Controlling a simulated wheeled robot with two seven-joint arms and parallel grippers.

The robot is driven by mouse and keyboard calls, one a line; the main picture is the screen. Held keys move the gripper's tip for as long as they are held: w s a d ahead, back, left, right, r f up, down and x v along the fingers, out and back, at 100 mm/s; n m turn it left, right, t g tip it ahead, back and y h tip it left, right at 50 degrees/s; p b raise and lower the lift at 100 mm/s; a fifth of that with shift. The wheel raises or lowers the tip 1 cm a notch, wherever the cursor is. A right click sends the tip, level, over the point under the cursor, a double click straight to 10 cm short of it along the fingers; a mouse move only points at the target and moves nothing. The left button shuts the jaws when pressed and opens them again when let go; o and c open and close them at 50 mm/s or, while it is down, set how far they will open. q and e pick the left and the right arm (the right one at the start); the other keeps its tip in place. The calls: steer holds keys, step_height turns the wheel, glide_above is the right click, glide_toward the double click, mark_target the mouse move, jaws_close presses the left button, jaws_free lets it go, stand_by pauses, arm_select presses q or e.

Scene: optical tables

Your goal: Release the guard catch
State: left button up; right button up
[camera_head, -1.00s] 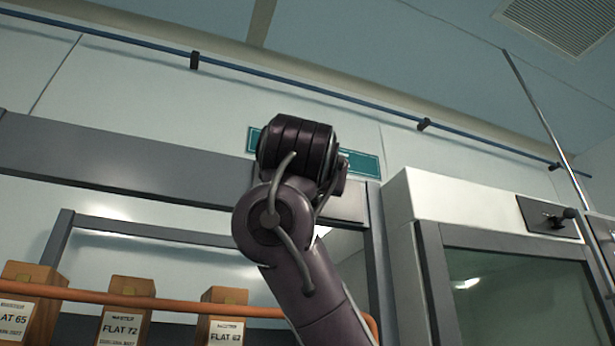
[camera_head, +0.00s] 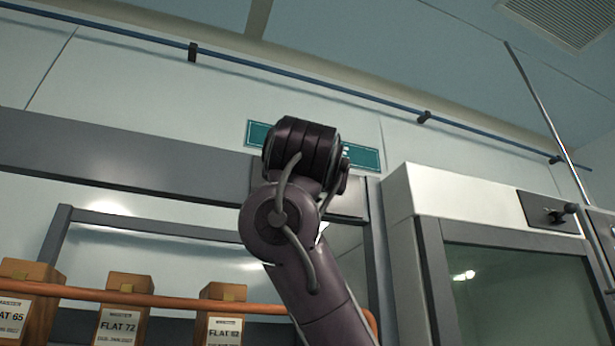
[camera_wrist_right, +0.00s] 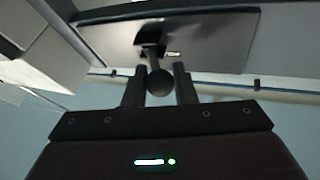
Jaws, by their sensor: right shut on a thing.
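The guard catch shows in the right wrist view as a dark lever (camera_wrist_right: 152,58) ending in a round ball knob (camera_wrist_right: 160,82), on a wide dark plate (camera_wrist_right: 215,40). My right gripper (camera_wrist_right: 160,88) has one finger on each side of the knob and is shut on it. My left gripper is in neither view.
A white cabinet (camera_head: 455,197) with a glass door stands at the right, with a similar knobbed lever (camera_head: 556,215) on it. An orange bar (camera_head: 180,301) runs before several labelled boxes (camera_head: 122,320). A blue pipe (camera_head: 300,82) crosses the wall above.

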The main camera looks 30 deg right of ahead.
steer(key=shift+y, duration=0.3)
steer(key=n+t+y, duration=0.1)
steer(key=n+y, duration=0.1)
steer(key=d+t+y, duration=0.1)
steer(key=y, duration=0.1)
steer(key=shift+s+f+n+t+b, duration=0.1)
steer(key=shift+s+n+t+b, duration=0.2)
steer(key=shift+s+n+b, duration=0.1)
steer(key=shift+s+d+n+y, duration=0.1)
steer(key=shift+d+n+y, duration=0.65)
steer(key=shift+n+y, duration=1.5)
steer(key=shift+s+d+n+y, duration=0.1)
steer(key=shift+d+n+y, duration=0.65)
steer(key=shift+y, duration=2.8)
steer(key=shift+s+d+n+y, duration=0.1)
steer(key=shift+d+n+y, duration=0.6)
steer(key=shift+n+y, duration=1.55)
steer(key=shift+m+y, duration=0.65)
steer(key=shift+y, duration=0.2)
